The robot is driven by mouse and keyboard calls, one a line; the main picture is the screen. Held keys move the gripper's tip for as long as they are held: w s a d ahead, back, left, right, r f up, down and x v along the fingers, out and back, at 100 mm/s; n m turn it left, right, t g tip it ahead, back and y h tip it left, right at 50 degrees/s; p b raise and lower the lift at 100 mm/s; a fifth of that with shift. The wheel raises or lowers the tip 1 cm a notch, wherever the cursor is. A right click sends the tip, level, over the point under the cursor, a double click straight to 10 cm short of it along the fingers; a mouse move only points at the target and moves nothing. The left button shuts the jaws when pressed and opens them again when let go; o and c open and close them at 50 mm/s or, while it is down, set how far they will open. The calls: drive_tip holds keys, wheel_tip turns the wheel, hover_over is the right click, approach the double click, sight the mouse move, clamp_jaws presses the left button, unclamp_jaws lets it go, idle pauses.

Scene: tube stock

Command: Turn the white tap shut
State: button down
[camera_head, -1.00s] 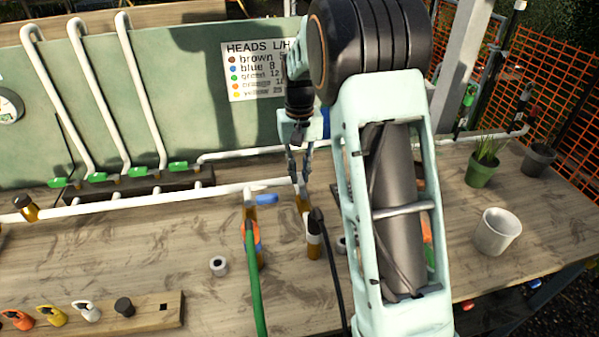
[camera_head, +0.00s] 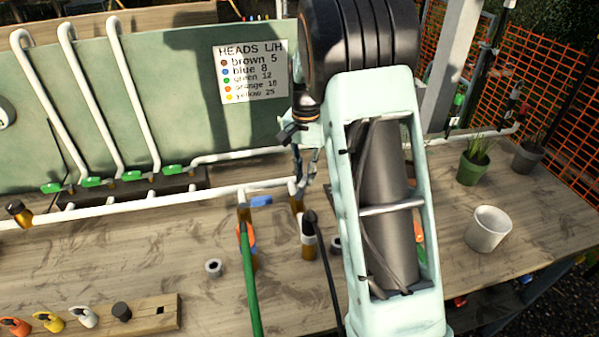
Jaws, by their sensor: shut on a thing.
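My gripper (camera_head: 305,178) reaches down at the right end of the white pipe (camera_head: 170,204), its fingers shut at the white tap. The tap's handle is mostly hidden by the fingers and is too small to make out, so I cannot tell its angle. A brass fitting (camera_head: 297,202) shows just below the fingertips. To its left, a blue tap handle (camera_head: 261,201) sits on another outlet, with a green hose (camera_head: 250,285) running down from it.
A black hose with a white connector (camera_head: 308,238) stands close to my gripper. Green tap handles (camera_head: 133,176) line the left pipes. A wooden block with hooked fittings (camera_head: 150,312) lies front left. A white cup (camera_head: 487,229) and a potted plant (camera_head: 472,170) stand right.

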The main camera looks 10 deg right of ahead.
drive_tip(key=shift+s+d+m+p, duration=0.4)
drive_tip(key=shift+s+m, duration=0.35)
drive_tip(key=shift+m, duration=1.15)
drive_tip(key=shift+s+d+m+p, duration=0.45)
drive_tip(key=shift+s+m, duration=0.3)
drive_tip(key=shift+m, duration=1.15)
drive_tip(key=shift+s+d+m+p, duration=0.4)
drive_tip(key=shift+s+m, duration=0.35)
drive_tip(key=shift+m, duration=1.15)
drive_tip(key=c, duration=1.9)
unclamp_jaws()
drive_tip(key=shift+c, duration=0.2)
wheel_tip(320, 180, up, 12)
